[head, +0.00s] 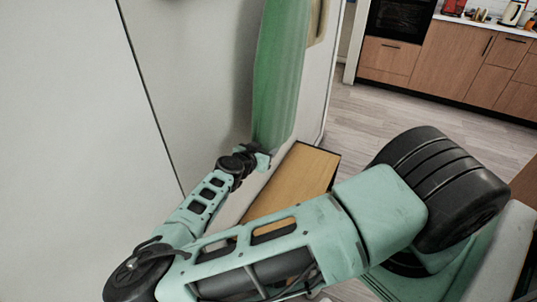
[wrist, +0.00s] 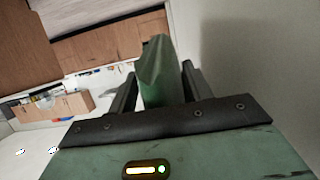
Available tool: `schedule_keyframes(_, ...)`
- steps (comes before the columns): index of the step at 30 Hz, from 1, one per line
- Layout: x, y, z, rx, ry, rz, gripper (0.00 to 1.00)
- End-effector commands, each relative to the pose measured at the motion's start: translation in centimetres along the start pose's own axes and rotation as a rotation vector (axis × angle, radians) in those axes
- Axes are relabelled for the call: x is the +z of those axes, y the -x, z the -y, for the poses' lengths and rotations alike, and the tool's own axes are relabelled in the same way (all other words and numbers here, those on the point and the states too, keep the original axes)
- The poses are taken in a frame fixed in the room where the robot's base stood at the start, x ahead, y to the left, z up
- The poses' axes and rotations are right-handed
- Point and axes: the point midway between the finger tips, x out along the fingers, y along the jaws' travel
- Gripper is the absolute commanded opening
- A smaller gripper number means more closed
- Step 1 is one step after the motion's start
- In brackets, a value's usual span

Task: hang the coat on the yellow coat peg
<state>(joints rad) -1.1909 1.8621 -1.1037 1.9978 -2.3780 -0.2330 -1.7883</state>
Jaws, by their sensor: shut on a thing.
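The green coat (head: 279,75) is a long, narrow shape beside the white wall in the head view, and its top runs out of the picture. My gripper (head: 262,157) is at the coat's lower end. In the wrist view, part of the coat (wrist: 160,72) stands between the two dark fingers of my gripper (wrist: 159,73), which is shut on it. The yellow coat peg is not seen in either view.
A wooden-topped bench or cabinet (head: 305,172) stands by the wall just below my gripper. A beige thing (head: 318,22) is on the wall right of the coat. Wooden kitchen cabinets (head: 440,62) and an oven (head: 401,18) are at the back right, with open floor (head: 375,115) before them.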

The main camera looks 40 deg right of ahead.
Motion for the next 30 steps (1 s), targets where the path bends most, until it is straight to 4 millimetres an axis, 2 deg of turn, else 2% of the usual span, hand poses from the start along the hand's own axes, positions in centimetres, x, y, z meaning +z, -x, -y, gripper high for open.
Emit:
schedule_keyframes(15, 0.6, -0.2, 2.6, -0.002, 0.002, -0.002, 0.11)
schedule_keyframes(30, 0.9, -0.3, 3.1, -0.001, 0.001, -0.002, 0.11)
